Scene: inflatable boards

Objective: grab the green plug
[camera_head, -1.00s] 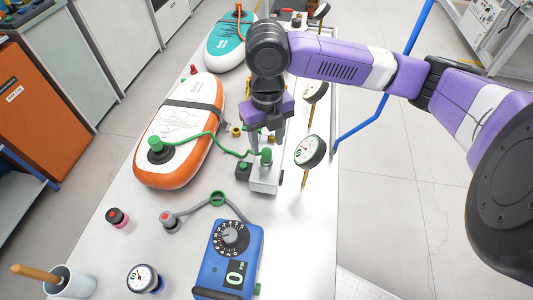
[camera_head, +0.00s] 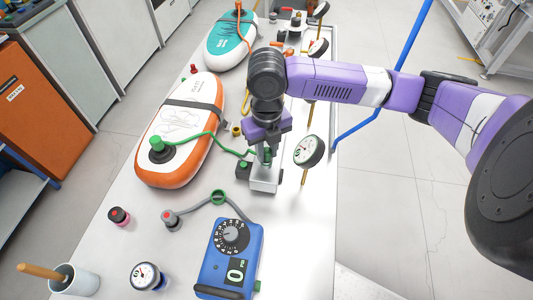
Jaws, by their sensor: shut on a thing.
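The green plug (camera_head: 267,155) stands in the top of a grey metal block (camera_head: 264,182) in the middle of the white table, beside the orange board. My gripper (camera_head: 268,152) points down over the block, with its fingers around the plug and shut on it. The fingers hide most of the plug, and only a little green shows between them. I cannot tell whether the plug is still seated in the block.
A green hose runs from the valve (camera_head: 158,150) on the orange board (camera_head: 178,135) towards the block. A dial gauge (camera_head: 308,151) stands close on the right.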

